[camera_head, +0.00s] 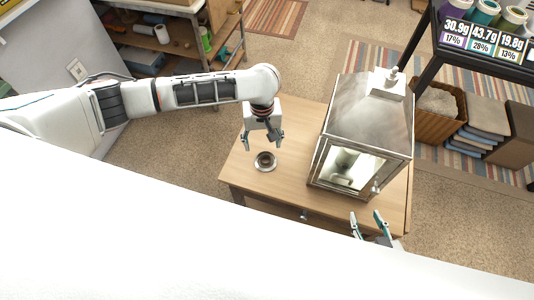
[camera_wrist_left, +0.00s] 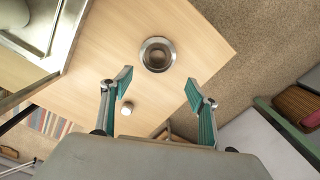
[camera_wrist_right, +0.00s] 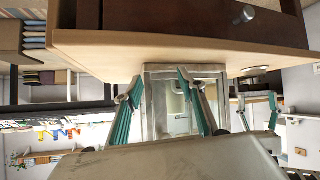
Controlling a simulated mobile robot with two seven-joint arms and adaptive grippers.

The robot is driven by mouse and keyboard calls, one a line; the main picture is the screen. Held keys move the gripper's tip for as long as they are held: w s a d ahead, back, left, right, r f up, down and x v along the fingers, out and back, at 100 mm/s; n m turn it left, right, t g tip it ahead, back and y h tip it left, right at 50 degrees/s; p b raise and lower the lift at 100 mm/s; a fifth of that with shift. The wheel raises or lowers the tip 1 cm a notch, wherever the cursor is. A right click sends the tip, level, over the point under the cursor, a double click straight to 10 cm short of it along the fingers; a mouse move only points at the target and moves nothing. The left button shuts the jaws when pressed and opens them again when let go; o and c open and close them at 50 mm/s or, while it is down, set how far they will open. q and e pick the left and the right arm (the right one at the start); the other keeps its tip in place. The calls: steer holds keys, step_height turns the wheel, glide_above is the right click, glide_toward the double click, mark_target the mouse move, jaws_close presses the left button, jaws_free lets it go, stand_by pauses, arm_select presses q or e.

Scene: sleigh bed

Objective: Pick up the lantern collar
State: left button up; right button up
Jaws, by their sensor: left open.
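The lantern collar, a small round metal ring (camera_head: 265,167) with a dark centre, lies flat on the wooden table (camera_head: 290,120) left of the lantern. It also shows in the left wrist view (camera_wrist_left: 147,47). My left gripper (camera_head: 262,146) is open and empty above the table, close to the collar; in the left wrist view the collar lies beyond the gap between the fingertips (camera_wrist_left: 158,83). My right gripper (camera_head: 366,214) is open and empty by the table's front edge, and its spread fingers (camera_wrist_right: 160,82) show in the right wrist view.
The large metal lantern (camera_head: 365,110) with glass panes stands on the table's right part. A small pale round object (camera_wrist_left: 127,108) shows in the left wrist view. A shelf rack (camera_head: 430,72) and a wicker basket (camera_head: 428,120) stand at right. A workbench (camera_head: 180,50) stands behind.

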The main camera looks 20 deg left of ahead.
mark_target(265, 161)
arm_select(q)
steer(key=shift+s+d+f+b, duration=0.1)
steer(key=shift+s+f+b, duration=0.1)
steer(key=shift+f, duration=0.45)
steer(key=shift+s+d+f+b, duration=0.1)
steer(key=shift+f+b, duration=0.05)
steer(key=shift+f, duration=0.45)
steer(key=f, duration=0.1)
steer(key=f+b, duration=0.1)
steer(key=f, duration=0.2)
steer(key=shift+d+f+b, duration=0.3)
steer(key=shift+f+b, duration=0.1)
steer(key=shift+r, duration=0.1)
steer(key=c, duration=1.2)
